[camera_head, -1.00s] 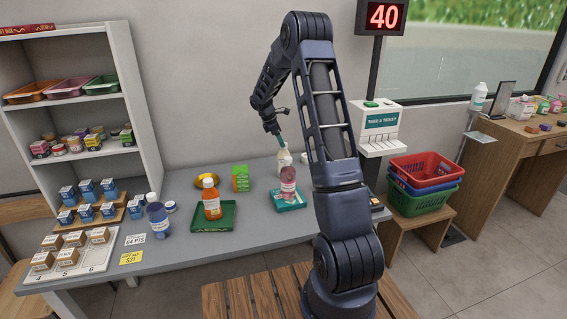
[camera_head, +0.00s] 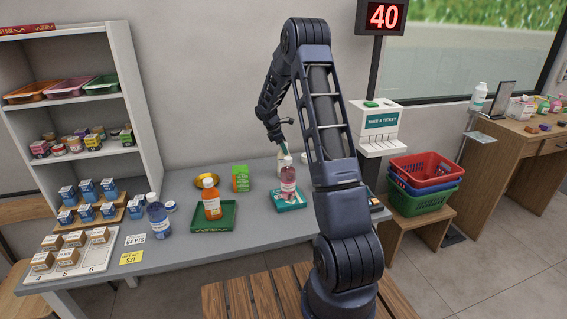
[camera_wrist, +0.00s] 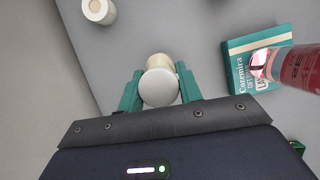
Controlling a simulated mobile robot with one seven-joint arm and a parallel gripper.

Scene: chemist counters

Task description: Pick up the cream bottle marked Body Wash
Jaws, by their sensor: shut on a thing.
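The cream bottle (camera_wrist: 157,61) stands between my gripper's teal fingers in the wrist view, seen from above with its round pale cap towards the camera. My gripper (camera_wrist: 160,88) is shut on it near the cap. In the head view my gripper (camera_head: 284,146) is low over the back of the counter, and the cream bottle (camera_head: 280,164) is mostly hidden behind a pink bottle. Its label cannot be read in either view. I cannot tell whether its base touches the counter.
The pink bottle (camera_head: 288,181) stands on a teal box (camera_head: 278,204) just in front; it also shows at right in the wrist view (camera_wrist: 295,66). A white jar (camera_wrist: 99,11) is at upper left there. An orange bottle (camera_head: 211,203) and a green box (camera_head: 241,179) stand further left.

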